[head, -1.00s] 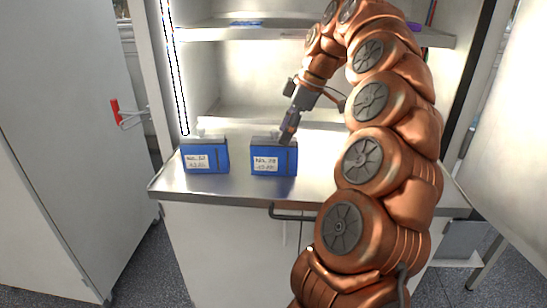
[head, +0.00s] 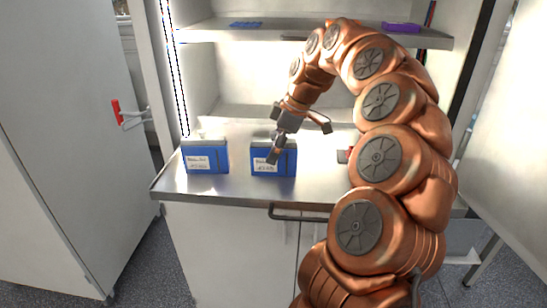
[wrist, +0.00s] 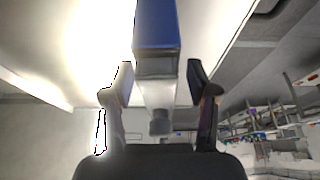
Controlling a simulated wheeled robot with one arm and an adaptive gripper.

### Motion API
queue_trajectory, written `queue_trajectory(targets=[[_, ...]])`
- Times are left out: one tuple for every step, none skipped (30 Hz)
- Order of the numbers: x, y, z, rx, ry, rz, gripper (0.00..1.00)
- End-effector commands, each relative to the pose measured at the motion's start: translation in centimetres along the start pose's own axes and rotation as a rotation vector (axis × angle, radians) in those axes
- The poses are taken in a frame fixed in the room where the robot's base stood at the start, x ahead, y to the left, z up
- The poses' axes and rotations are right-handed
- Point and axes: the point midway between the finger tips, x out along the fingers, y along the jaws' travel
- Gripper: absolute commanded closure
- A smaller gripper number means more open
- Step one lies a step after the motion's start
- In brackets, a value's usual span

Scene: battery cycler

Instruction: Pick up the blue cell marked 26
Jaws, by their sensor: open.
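Two blue cells with white labels stand upright on the metal counter (head: 318,185). One is the left cell (head: 206,157), the other the right cell (head: 284,168). The label numbers are too blurred to tell which is 26. My gripper (head: 273,156) is open at the right cell, its fingers overlapping the cell's top and front in the head view. In the wrist view my gripper (wrist: 160,82) has its fingers apart on both sides of a blue cell (wrist: 157,25) with a grey end. I cannot tell whether they touch it.
A shelf (head: 330,37) above holds a flat blue item (head: 246,24) and a purple item (head: 400,28). A small red object (head: 345,155) sits on the counter, partly hidden by my arm. The cabinet's front bar handle (head: 300,211) is below the counter edge.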

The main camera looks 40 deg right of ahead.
Motion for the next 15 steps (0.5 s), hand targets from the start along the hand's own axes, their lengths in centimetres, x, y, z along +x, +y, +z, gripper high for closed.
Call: queue_trajectory(targets=[[0.17, -0.06, -0.01, 0.0, 0.0, -0.002, 0.42], [0.25, -0.06, -0.01, 0.0, 0.0, -0.002, 0.42], [0.3, -0.03, 0.0, 0.0, 0.0, -0.001, 0.42], [0.31, -0.02, 0.0, 0.0, 0.0, 0.0, 0.42], [0.32, -0.01, 0.0, 0.0, 0.0, 0.0, 0.42], [0.3, 0.0, 0.0, 0.0, 0.001, 0.0, 0.42], [0.31, 0.0, 0.0, 0.0, 0.001, 0.0, 0.42], [0.3, 0.01, 0.0, 0.0, 0.001, 0.0, 0.42], [0.29, 0.01, 0.0, 0.0, 0.001, 0.0, 0.45], [0.3, 0.01, 0.0, 0.0, 0.001, 0.0, 0.48], [0.3, 0.01, 0.0, 0.0, 0.001, 0.0, 0.51], [0.29, 0.01, 0.0, 0.0, 0.001, 0.0, 0.55], [0.29, 0.01, 0.0, 0.0, 0.001, 0.0, 0.58], [0.28, 0.02, -0.01, 0.0, 0.001, 0.001, 0.61], [0.29, 0.01, -0.01, 0.0, 0.001, 0.0, 0.66]])
